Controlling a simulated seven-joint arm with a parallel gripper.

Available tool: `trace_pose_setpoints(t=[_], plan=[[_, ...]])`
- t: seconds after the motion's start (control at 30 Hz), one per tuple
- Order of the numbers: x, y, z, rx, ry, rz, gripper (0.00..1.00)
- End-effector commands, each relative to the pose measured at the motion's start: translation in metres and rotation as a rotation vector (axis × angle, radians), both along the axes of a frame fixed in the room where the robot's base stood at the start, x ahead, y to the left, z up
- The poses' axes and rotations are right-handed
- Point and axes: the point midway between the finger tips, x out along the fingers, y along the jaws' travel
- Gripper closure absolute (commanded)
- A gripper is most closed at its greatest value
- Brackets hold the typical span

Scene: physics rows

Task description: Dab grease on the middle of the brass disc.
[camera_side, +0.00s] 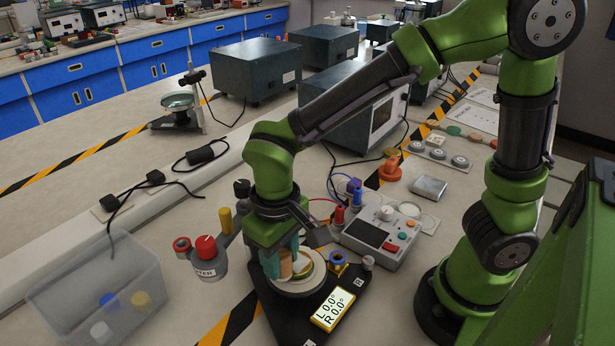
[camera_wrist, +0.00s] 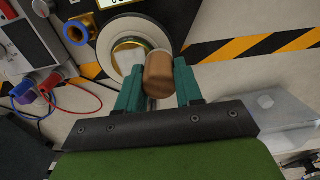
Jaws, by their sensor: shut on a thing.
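My gripper (camera_side: 285,265) points down over the black stand with the round white plate. Its teal fingers are shut on a brown, cork-like cylinder, which also shows between the fingers (camera_wrist: 159,72) in the wrist view. The brass disc (camera_wrist: 128,43) shows as a gold ring with a pale, shiny middle, set inside the white plate (camera_wrist: 103,40). In the wrist view the brown cylinder (camera_wrist: 158,85) overlaps the disc's lower right edge. Its lower end is hidden, so I cannot tell whether it touches the disc. No grease can be made out.
A yellow level display (camera_side: 332,309) and a blue-and-brass ring (camera_side: 338,260) sit on the black stand. A clear bin (camera_side: 95,290) is further left. A control box with cables (camera_side: 382,235) stands right.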

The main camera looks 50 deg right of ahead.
Motion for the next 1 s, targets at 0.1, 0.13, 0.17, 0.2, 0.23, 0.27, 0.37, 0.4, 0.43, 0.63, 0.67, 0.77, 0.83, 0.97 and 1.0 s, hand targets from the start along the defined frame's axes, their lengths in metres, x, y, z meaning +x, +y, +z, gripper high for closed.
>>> trace_pose_setpoints(t=[0.1,0.13,0.17,0.2,0.23,0.27,0.37,0.4,0.43,0.63,0.67,0.77,0.83,0.97,1.0], plan=[[0.002,-0.013,0.0,-0.001,-0.001,-0.006,0.89],[0.001,-0.015,0.0,-0.001,0.0,-0.006,0.89],[0.001,-0.018,0.0,-0.001,0.0,-0.005,0.89],[0.001,-0.022,0.0,0.0,0.0,-0.005,0.89],[0.001,-0.025,0.0,0.0,0.0,-0.006,0.89],[0.001,-0.028,0.0,0.0,0.0,-0.006,0.89],[0.001,-0.037,0.0,-0.001,0.0,-0.006,0.89],[0.001,-0.041,0.0,-0.001,0.0,-0.007,0.89],[0.001,-0.043,0.0,-0.001,0.0,-0.006,0.89],[0.001,-0.06,0.0,-0.001,0.0,-0.005,0.89],[0.001,-0.062,0.0,-0.001,0.0,-0.006,0.89],[0.001,-0.069,0.0,-0.001,-0.001,-0.006,0.89],[0.001,-0.061,0.0,-0.001,0.0,0.0,0.89],[0.001,-0.051,0.0,-0.002,0.001,-0.001,0.89],[0.001,-0.048,0.0,-0.002,0.0,-0.001,0.89]])
